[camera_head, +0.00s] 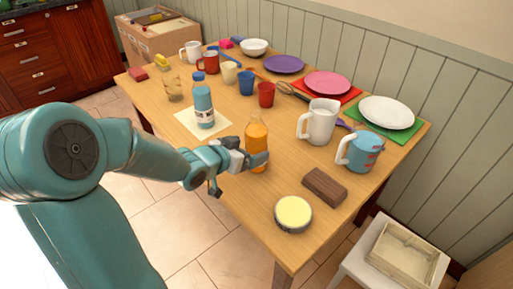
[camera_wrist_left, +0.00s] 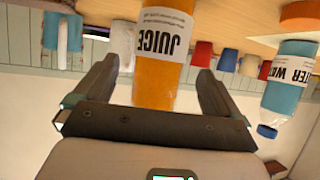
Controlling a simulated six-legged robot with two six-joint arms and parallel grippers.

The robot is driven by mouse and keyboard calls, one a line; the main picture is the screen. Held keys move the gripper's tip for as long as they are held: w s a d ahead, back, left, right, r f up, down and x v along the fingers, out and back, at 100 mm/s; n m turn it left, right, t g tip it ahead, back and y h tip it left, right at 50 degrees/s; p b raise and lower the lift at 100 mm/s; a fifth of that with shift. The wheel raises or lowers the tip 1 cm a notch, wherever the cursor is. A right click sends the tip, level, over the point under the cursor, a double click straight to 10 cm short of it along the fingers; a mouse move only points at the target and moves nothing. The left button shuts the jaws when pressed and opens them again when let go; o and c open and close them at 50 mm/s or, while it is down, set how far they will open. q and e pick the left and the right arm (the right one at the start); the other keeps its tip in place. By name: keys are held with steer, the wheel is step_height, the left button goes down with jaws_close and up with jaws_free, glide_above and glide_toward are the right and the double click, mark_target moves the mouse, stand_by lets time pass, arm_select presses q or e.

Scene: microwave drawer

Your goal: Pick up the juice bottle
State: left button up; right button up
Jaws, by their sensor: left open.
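The juice bottle (camera_head: 257,139) is orange and stands upright on the wooden table near its front edge. My left gripper (camera_head: 243,161) is at the bottle's lower part, with its fingers open around it. In the left wrist view the picture is upside down, and the bottle (camera_wrist_left: 160,62) with its "JUICE" label sits between the two open fingers of the gripper (camera_wrist_left: 155,85). A gap shows on each side of the bottle there. My right gripper is not in view.
A blue water bottle (camera_head: 204,106) stands on a cream mat left of the juice. A round yellow-topped tin (camera_head: 293,213), a brown block (camera_head: 324,186), a white pitcher (camera_head: 318,122) and a blue measuring cup (camera_head: 361,151) stand to the right. Cups and plates fill the back.

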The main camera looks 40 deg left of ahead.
mark_target(256, 146)
arm_select(q)
steer(key=x, duration=0.5)
steer(key=shift+s+f+b, duration=0.1)
steer(key=shift+f+b, duration=0.1)
steer(key=shift+b, duration=0.15)
steer(key=shift+r, duration=0.1)
steer(key=shift+c, duration=0.4)
steer(key=c, duration=1.3)
steer(key=shift+r, duration=0.1)
steer(key=shift+c, duration=0.2)
